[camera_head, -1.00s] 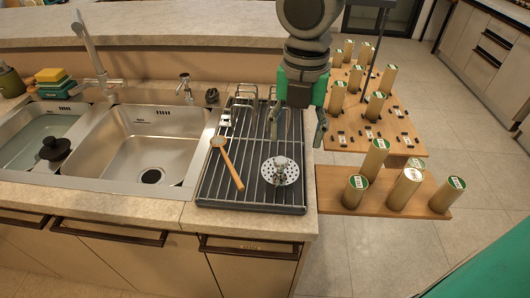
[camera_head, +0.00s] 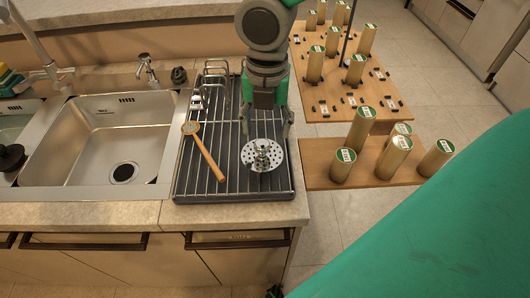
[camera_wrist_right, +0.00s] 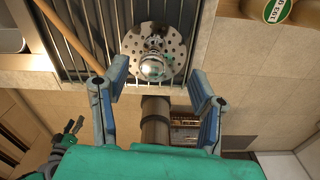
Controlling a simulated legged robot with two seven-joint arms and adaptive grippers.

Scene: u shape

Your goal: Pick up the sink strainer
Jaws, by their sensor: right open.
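The sink strainer (camera_head: 262,155) is a round, perforated metal disc with a raised knob. It lies on the dark wire drying rack (camera_head: 225,187) near its right side. My right gripper (camera_head: 266,125) is open and empty, just behind and above the strainer. In the right wrist view the strainer (camera_wrist_right: 153,52) shows whole, beyond the spread blue-grey fingertips of the right gripper (camera_wrist_right: 158,84), with nothing between them. A small dark and green part at the left of the wrist view looks like my left gripper (camera_wrist_right: 68,133); its jaws are unclear.
A wooden-handled brush (camera_head: 205,153) lies on the rack left of the strainer. Metal wire holders (camera_head: 212,92) stand at the rack's back. The sink (camera_head: 120,150) is further left. Wooden boards with several green-topped cylinders (camera_head: 345,165) stand to the right.

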